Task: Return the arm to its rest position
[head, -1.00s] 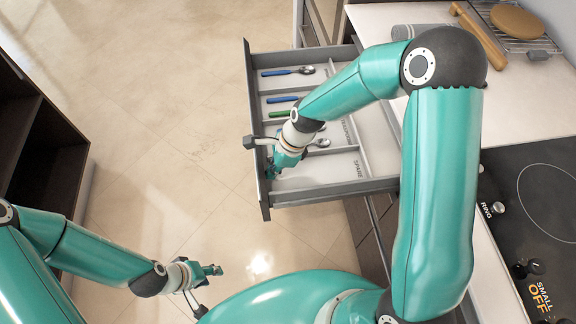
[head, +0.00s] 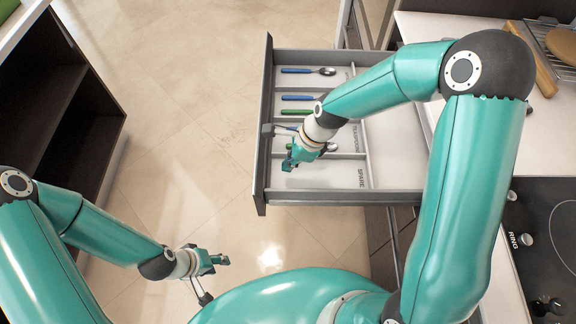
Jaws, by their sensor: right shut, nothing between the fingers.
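My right arm reaches from the right over an open grey drawer (head: 320,197). My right gripper (head: 291,163) is shut and empty, above the drawer's lower left part, near its front panel. The fingertips point down and left. My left gripper (head: 217,261) is at the lower left, over open floor and away from furniture. Its fingers are too small to tell whether they are open or shut.
The drawer has compartments with blue-handled cutlery (head: 298,71) and a section marked SPARE. A counter (head: 425,27) and black cooktop (head: 545,210) are at the right. A dark open shelf (head: 60,105) stands at the left. The tiled floor (head: 190,130) between is clear.

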